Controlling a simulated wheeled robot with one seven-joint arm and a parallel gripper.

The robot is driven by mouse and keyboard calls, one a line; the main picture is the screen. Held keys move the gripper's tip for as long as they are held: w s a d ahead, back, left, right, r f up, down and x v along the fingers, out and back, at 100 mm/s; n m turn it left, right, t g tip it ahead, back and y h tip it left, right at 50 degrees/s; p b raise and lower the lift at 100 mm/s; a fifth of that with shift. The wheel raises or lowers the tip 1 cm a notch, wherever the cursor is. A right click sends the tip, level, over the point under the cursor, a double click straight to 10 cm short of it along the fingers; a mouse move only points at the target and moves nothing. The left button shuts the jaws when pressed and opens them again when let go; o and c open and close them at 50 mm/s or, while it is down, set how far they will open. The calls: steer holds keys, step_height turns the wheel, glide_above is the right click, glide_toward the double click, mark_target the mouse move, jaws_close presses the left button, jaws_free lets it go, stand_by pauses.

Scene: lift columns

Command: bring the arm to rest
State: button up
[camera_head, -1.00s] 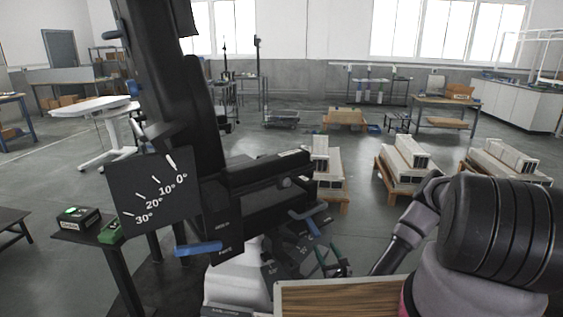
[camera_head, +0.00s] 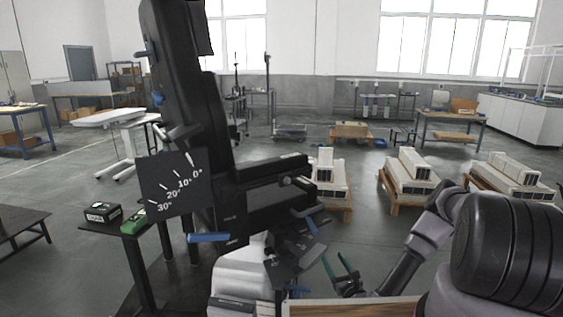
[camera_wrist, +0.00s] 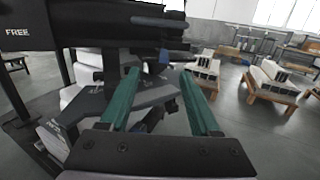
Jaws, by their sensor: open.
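My gripper (camera_head: 344,272) shows low in the middle of the head view, just right of the black seat-like equipment. In the wrist view my gripper (camera_wrist: 160,98) has its two green fingers spread apart with nothing held between them. My arm (camera_head: 425,235) reaches to it from the right side of the head view. The black equipment (camera_head: 270,200) has an angle plate (camera_head: 175,185) marked from 0° to 30° and blue levers. In the wrist view its dark parts (camera_wrist: 110,30) stand close beyond the fingers. Whether the fingers touch anything cannot be told.
Pallets with pale blocks (camera_head: 408,175) stand on the floor behind my arm. The floor (camera_head: 375,225) between them and my gripper is open.

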steer(key=w+a+r+n+g+y, duration=0.1)
steer(key=a+r+n+g+y, duration=0.3)
steer(key=r+n+y, duration=0.6)
steer(key=w+a+r+n+g+y, duration=0.15)
steer(key=r+n+g+y, duration=0.4)
steer(key=r, duration=0.95)
steer(key=s+a+r+n+g, duration=0.2)
steer(key=s+r+n+g, duration=0.45)
steer(key=g, duration=0.25)
steer(key=s+d+r+n+g+h, duration=0.3)
steer(key=s+r+n+h, duration=0.3)
steer(key=s+r+h, duration=0.3)
steer(key=s+d+r+t+h, duration=0.3)
steer(key=d+r+t+h, duration=0.1)
steer(key=d+r+t, duration=0.1)
steer(key=s+d+r+t+h, duration=0.4)
steer(key=d+r+t+h, duration=0.1)
steer(key=r, duration=0.4)
steer(key=shift+d+n+t, duration=0.35)
steer(key=shift+d+n, duration=0.05)
steer(key=shift+d, duration=0.45)
steer(key=shift+s+r, duration=0.1)
